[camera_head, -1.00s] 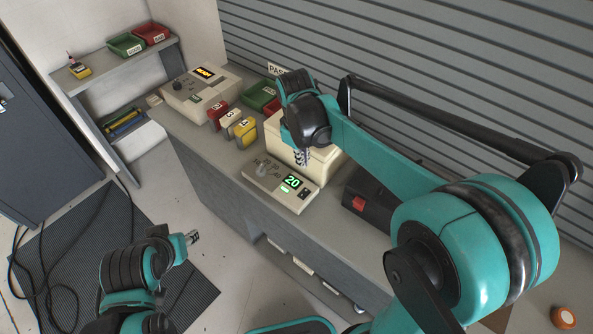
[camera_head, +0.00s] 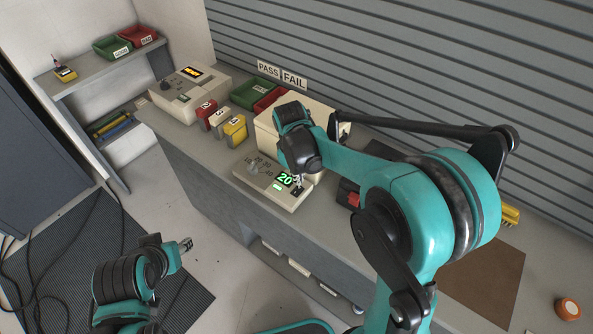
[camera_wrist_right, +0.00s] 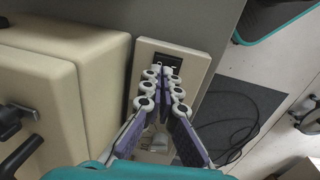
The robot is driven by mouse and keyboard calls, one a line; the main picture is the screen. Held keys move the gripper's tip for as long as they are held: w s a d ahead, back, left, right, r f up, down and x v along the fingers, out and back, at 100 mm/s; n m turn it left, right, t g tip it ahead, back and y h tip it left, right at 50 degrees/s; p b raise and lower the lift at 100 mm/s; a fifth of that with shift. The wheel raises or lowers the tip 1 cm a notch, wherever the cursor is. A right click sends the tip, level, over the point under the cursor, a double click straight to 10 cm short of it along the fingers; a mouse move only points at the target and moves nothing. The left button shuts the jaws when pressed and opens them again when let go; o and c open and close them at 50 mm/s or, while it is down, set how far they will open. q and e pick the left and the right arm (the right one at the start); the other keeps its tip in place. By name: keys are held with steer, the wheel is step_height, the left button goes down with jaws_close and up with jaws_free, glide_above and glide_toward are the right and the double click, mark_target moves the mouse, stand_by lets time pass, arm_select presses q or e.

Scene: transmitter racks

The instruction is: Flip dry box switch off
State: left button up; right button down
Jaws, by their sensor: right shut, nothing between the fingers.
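The dry box (camera_head: 262,135) is a cream box on the bench. A flat cream control panel (camera_head: 252,180) in front of it has a knob and a lit green display (camera_head: 285,179) reading 20. A small black switch (camera_head: 297,191) sits at the panel's right end; it also shows in the right wrist view (camera_wrist_right: 168,61), partly hidden by the fingertips. My right gripper (camera_head: 298,181) is shut and empty, its tips at the switch; contact cannot be told. In the wrist view the fingers (camera_wrist_right: 161,80) point at it. My left gripper (camera_head: 187,244) hangs away from the bench, low at left.
Red, white and yellow blocks (camera_head: 235,129) stand left of the panel. A tester (camera_head: 188,93) with a yellow display and green and red bins (camera_head: 250,93) are behind. A dark box with a red part (camera_head: 348,193) is close to the panel's right. Cables and a mat lie on the floor.

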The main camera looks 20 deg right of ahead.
mark_target(299, 188)
steer(key=shift+w+d+f+b, duration=0.15)
steer(key=shift+f+b, duration=0.2)
steer(key=shift+f, duration=1.05)
steer(key=shift+f, duration=0.1)
steer(key=shift+d+f, duration=0.15)
steer(key=shift+f, duration=0.25)
steer(key=shift+r, duration=0.2)
steer(key=shift+a, duration=0.25)
